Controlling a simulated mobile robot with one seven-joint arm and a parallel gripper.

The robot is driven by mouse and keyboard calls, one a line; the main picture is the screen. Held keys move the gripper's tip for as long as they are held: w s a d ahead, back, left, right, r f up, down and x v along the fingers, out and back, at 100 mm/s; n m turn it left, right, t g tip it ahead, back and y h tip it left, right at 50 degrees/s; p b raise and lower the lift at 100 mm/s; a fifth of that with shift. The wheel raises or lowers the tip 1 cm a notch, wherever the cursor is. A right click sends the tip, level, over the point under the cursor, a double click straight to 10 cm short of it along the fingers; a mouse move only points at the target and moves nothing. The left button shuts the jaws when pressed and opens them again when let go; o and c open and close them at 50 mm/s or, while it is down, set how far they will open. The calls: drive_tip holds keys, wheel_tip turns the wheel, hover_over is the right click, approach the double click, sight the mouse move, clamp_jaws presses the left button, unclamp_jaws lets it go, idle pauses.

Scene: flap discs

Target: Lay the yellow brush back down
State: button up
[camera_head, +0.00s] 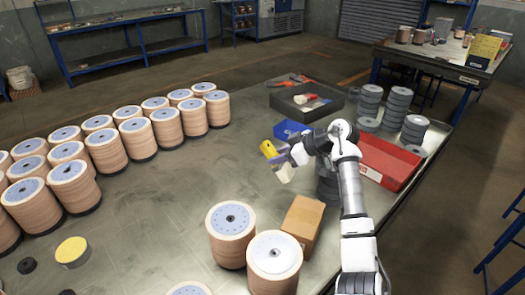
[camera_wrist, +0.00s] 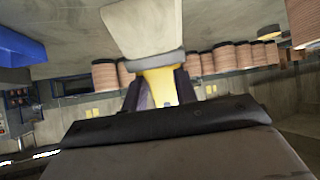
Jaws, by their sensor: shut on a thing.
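The yellow brush (camera_head: 268,149) has a yellow body and a pale, cream bristle end that points down toward the table in the head view. I cannot tell how much space lies between the bristles and the table. The fingers partly hide the yellow part.
Stacks of flap discs (camera_head: 108,148) fill the table's left side; more (camera_head: 275,262) stand in front beside a cardboard box (camera_head: 302,219). A blue bin (camera_head: 290,129), a black tray (camera_head: 330,108) with tools and a red tray (camera_head: 400,165) lie behind and right. The table's left-centre is bare.

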drive_tip(key=shift+w+f, duration=0.25)
drive_tip(key=shift+f, duration=3.4)
drive_tip(key=o, duration=1)
drive_tip(key=shift+o, duration=0.2)
drive_tip(key=b+v, duration=0.4)
drive_tip(key=v, duration=0.9)
drive_tip(key=shift+s+d+r, duration=0.15)
drive_tip(key=shift+s+r, duration=0.1)
drive_tip(key=shift+r, duration=0.1)
